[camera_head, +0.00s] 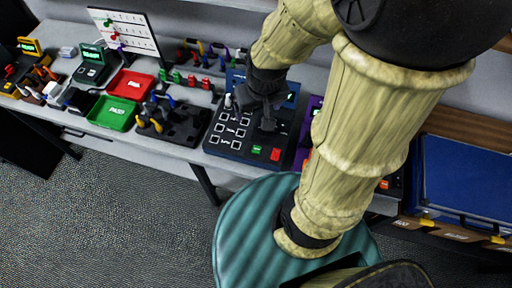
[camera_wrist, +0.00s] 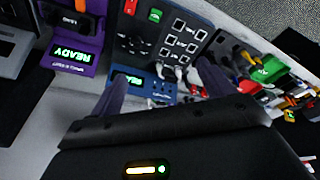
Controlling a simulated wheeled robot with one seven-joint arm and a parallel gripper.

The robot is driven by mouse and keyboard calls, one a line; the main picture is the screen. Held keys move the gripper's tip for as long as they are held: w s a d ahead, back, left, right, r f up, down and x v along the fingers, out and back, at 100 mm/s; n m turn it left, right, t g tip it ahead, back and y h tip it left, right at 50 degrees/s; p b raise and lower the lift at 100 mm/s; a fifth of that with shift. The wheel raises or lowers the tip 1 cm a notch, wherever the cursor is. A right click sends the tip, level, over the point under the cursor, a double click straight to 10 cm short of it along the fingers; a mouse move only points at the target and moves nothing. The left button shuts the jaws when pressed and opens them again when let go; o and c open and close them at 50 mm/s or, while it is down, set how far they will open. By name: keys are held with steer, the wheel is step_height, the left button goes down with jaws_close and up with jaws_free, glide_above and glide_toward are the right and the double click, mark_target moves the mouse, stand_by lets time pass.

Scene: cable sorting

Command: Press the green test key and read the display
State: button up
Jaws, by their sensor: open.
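The green test key (camera_head: 257,149) sits at the front edge of a black tester panel (camera_head: 226,142), left of a red key (camera_head: 275,154). In the wrist view the green key (camera_wrist: 155,15) and red key (camera_wrist: 130,7) are at the top. A blue unit (camera_wrist: 165,88) at the panel's back has a lit green display (camera_wrist: 128,80), partly hidden by a finger; its text is not fully readable. My gripper (camera_head: 253,112) is open and empty over the panel's back part, apart from the green key. Its fingers show in the wrist view (camera_wrist: 162,78).
Left of the panel are a black holder with tools (camera_head: 178,127), a green tray (camera_head: 112,113) and a red tray (camera_head: 131,84). A purple unit (camera_wrist: 85,30) reading READY stands beside the panel. A blue case (camera_head: 466,180) is at the right.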

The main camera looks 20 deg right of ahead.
jaws_close()
stand_by(1.4)
